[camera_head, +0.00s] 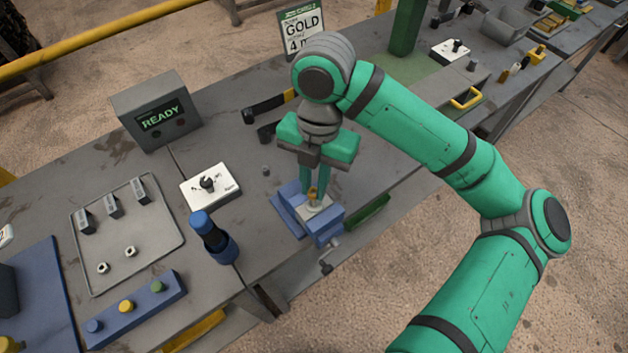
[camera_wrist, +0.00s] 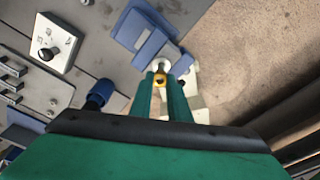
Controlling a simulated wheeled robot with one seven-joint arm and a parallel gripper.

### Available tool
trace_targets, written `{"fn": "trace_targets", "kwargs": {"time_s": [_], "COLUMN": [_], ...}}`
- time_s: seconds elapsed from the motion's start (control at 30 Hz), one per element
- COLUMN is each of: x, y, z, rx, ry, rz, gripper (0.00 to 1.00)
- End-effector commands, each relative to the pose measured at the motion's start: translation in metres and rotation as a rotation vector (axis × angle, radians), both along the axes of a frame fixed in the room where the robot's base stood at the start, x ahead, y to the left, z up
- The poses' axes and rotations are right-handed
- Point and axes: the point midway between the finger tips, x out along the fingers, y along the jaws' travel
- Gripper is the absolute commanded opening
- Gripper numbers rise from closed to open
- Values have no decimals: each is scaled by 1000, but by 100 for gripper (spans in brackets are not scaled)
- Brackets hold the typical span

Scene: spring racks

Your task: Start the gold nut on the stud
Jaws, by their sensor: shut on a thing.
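My gripper (camera_head: 312,192) points down over a blue vise (camera_head: 291,211) near the table's front edge. Its fingers are shut on the gold nut (camera_head: 313,193), which also shows between the fingertips in the wrist view (camera_wrist: 160,79). A pale block (camera_head: 316,208) sits in the vise right below the nut. The stud is not clearly visible; the nut and fingers cover that spot. I cannot tell whether the nut touches the stud.
A blue-topped tool in a holder (camera_head: 212,238) stands left of the vise. A white dial box (camera_head: 211,187), a grey READY box (camera_head: 158,110) and a tray (camera_head: 174,250) with small parts lie farther left. A sign reading GOLD (camera_head: 302,32) stands behind my arm.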

Motion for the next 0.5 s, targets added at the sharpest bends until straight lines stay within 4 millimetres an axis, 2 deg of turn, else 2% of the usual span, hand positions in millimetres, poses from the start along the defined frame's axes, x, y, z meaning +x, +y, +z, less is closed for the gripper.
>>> {"fn": "trace_targets", "kwargs": {"time_s": [0.27,0.5], "x": [0,1], "y": [0,0], "z": [-2,5], "rx": [0,-1], "ry": [0,-2], "rz": [0,0], "gripper": [2,2]}}
